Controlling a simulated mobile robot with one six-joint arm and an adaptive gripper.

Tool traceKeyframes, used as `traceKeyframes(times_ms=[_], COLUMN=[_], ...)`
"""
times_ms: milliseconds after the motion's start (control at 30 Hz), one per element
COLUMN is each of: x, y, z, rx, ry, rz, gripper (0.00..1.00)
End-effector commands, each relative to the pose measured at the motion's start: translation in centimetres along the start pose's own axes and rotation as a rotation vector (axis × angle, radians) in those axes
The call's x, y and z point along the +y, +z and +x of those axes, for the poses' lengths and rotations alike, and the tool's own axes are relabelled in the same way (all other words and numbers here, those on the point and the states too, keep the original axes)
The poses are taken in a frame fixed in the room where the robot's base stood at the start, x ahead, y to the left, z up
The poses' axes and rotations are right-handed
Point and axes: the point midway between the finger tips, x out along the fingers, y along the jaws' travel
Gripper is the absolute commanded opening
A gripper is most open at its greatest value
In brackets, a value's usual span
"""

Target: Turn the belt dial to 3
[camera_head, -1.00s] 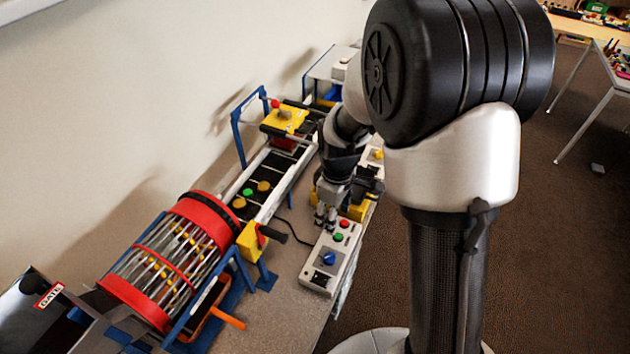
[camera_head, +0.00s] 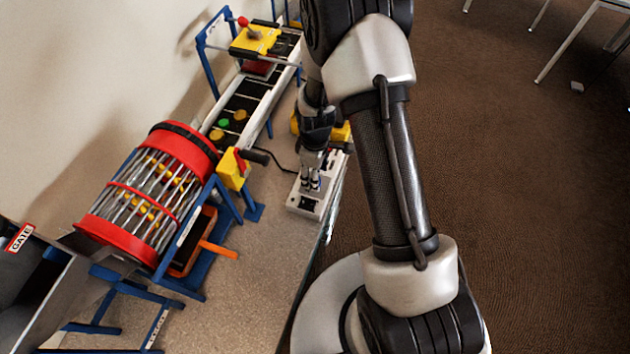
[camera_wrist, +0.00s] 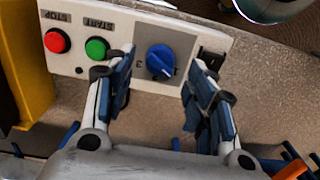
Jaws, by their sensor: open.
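The blue belt dial (camera_wrist: 160,60) sits on a dark square plate on the white control box (camera_wrist: 188,32) in the wrist view. Small numerals stand around it; a 3 shows on its left, and I cannot read its setting surely. My gripper (camera_wrist: 163,67) is open, one finger on each side of the dial, with gaps between fingers and dial in the picture. Whether the tips touch the panel I cannot tell. In the head view my gripper (camera_head: 313,184) is over the control box (camera_head: 301,207) and hides the dial.
A red STOP button (camera_wrist: 57,40) and a green START button (camera_wrist: 97,47) lie left of the dial. A yellow block (camera_wrist: 24,65) stands beside the box. The red barred drum (camera_head: 152,192) and the conveyor (camera_head: 245,98) stand left of my arm. The bench edge is close to the box.

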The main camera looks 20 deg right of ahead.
Motion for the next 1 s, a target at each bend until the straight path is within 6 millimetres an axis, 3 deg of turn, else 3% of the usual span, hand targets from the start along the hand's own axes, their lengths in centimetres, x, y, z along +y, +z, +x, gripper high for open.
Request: traceKeyframes(times_ms=[33,200,600,1000], x=[0.0,0.0,0.0,0.0], y=[0.0,0.0,0.0,0.0], z=[1.2,3.0,3.5,3.5], rx=[-0.001,0.000,0.001,0.001], ry=[-0.001,0.000,0.001,0.001], rz=[0.000,0.000,0.000,0.000], gripper=[0.51,0.51,0.51,0.24])
